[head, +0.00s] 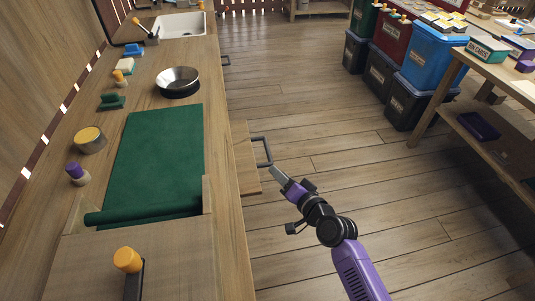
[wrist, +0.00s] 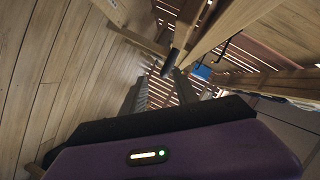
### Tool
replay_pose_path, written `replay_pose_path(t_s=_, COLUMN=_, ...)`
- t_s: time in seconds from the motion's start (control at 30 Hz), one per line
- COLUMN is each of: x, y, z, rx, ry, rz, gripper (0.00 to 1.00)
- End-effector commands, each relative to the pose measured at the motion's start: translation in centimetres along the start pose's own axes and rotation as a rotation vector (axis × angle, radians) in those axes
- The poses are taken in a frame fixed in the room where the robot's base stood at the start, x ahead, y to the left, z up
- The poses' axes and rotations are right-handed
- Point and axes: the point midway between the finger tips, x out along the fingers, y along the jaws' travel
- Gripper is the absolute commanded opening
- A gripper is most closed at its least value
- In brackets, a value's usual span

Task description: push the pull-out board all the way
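The pull-out board (head: 246,160) is a light wooden slab sticking out from the right side of the long counter. A dark bar handle (head: 264,150) is on its outer end. My gripper (head: 276,173) is just beyond the handle's near end, low beside the counter. Whether it touches the handle cannot be told. In the wrist view my gripper (wrist: 162,82) shows two grey ridged fingers with a gap between them, and nothing is clearly held. A dark bar, likely the handle (wrist: 177,60), shows near the fingertips, with wooden edges around it.
The counter (head: 225,150) carries a green mat (head: 160,150), a metal bowl (head: 178,80) and several small items. A wooden table (head: 470,70) and stacked lidded bins (head: 430,60) stand at the right. The plank floor (head: 330,120) between them is clear.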

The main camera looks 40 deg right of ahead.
Motion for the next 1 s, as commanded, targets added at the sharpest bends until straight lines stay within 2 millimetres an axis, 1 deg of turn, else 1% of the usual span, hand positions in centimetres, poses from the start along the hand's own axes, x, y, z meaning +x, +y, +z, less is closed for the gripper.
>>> replay_pose_path(t_s=0.03, x=1.4, y=0.1, z=-1.0, rx=0.03, ry=0.009, rz=-0.007, gripper=0.36)
replay_pose_path(t_s=0.1, x=2.4, y=0.0, z=-1.8, rx=0.061, ry=0.011, rz=-0.015, gripper=0.36)
replay_pose_path(t_s=0.27, x=3.7, y=-0.2, z=-2.9, rx=0.096, ry=0.015, rz=-0.025, gripper=0.36)
replay_pose_path(t_s=0.43, x=5.4, y=-0.3, z=-3.0, rx=0.1, ry=0.014, rz=-0.027, gripper=0.36)
replay_pose_path(t_s=0.73, x=9.8, y=-0.4, z=-3.0, rx=0.098, ry=0.014, rz=-0.027, gripper=0.36)
replay_pose_path(t_s=0.87, x=11.0, y=-0.5, z=-3.0, rx=0.097, ry=0.013, rz=-0.027, gripper=0.36)
replay_pose_path(t_s=1.0, x=11.4, y=-0.4, z=-3.0, rx=0.098, ry=0.013, rz=-0.026, gripper=0.36)
